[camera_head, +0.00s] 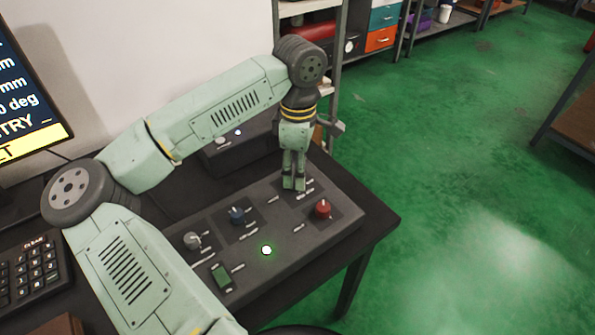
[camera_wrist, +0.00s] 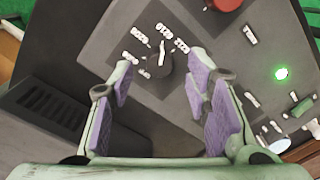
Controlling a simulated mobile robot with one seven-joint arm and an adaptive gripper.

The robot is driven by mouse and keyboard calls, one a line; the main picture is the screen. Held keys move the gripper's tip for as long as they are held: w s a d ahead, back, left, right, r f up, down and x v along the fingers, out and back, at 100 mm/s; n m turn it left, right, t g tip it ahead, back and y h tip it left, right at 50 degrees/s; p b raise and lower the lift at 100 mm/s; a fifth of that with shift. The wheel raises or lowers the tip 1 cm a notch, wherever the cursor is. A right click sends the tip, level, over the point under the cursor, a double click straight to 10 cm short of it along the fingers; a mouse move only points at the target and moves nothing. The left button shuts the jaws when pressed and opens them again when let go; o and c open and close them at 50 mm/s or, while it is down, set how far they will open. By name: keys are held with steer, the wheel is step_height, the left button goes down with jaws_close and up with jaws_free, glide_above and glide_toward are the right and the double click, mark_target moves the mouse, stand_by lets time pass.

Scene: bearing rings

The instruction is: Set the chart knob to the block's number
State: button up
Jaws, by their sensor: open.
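The grey control panel (camera_head: 330,230) lies on the dark table. My gripper (camera_head: 293,186) points down over its far part, and its fingers hide what is under them in the head view. In the wrist view my gripper (camera_wrist: 163,82) is open, with purple pads on either side of a dark knob (camera_wrist: 158,64). The knob has a white pointer and small white number labels around it, too small to read surely. I cannot tell if the pads touch it. Which knob is the chart knob is not readable, and no numbered block can be made out.
The panel also has a red knob (camera_head: 322,208), a blue knob (camera_head: 237,214), a grey knob (camera_head: 192,240), a green switch (camera_head: 221,275) and a lit green lamp (camera_head: 266,250). A dark box (camera_head: 232,150) stands behind. A monitor (camera_head: 28,90) and keypad (camera_head: 30,268) are at left.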

steer(key=shift+f, duration=1.25)
steer(key=shift+c, duration=0.5)
jaws_close()
